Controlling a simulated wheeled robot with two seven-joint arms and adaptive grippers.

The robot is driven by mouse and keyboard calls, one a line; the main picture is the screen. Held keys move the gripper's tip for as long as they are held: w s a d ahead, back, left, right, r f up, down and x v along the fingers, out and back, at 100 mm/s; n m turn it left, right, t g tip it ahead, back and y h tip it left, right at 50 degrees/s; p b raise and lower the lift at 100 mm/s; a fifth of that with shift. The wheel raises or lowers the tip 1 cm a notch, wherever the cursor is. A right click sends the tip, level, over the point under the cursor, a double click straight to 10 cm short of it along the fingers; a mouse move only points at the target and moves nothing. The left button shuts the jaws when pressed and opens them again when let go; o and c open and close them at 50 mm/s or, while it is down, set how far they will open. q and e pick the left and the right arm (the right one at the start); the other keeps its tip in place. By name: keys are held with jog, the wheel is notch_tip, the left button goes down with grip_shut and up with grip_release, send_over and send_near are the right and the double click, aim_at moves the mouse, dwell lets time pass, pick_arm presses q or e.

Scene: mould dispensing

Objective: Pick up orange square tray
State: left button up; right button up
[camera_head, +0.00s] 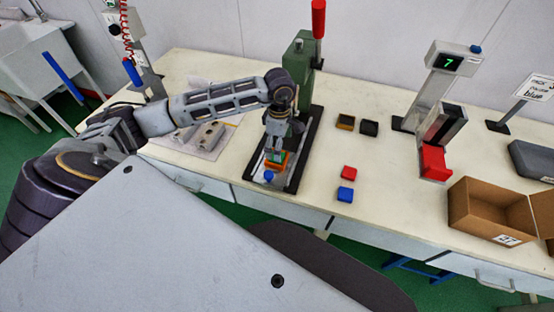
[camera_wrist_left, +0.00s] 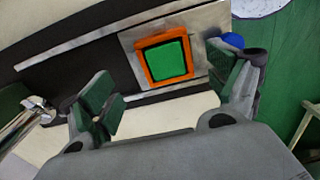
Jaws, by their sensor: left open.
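The orange square tray (camera_wrist_left: 143,62) shows in the left wrist view as an orange frame around a green square (camera_wrist_left: 166,60). It rests on a pale metal plate on the dark base of a green press. My left gripper (camera_wrist_left: 170,97) is open, its two fingers apart and nothing between them. The tray lies beyond the fingertips in that view, between them sideways. In the head view my left gripper (camera_head: 276,147) hangs pointing down just above the tray (camera_head: 283,167), partly hiding it. I cannot tell the exact gap. My right gripper is in neither view.
The green press (camera_head: 299,62) with a red handle stands close behind the gripper. A blue knob (camera_wrist_left: 233,40) is beside the tray, near one finger. The bench between is clear.

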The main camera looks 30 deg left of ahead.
pick_arm(q)
jog(key=shift+f, duration=0.1)
jog(key=shift+s+a+f+p, duration=0.1)
jog(key=shift+s+f+p, duration=0.1)
jog(key=shift+f, duration=0.4)
jog(key=shift+s+f+p, duration=0.1)
jog(key=shift+s+f, duration=0.1)
jog(key=shift+f, duration=1.7)
jog(key=c, duration=1.3)
jog(key=shift+o, duration=0.2)
jog(key=shift+r, duration=0.1)
notch_tip(320, 180, up, 10)
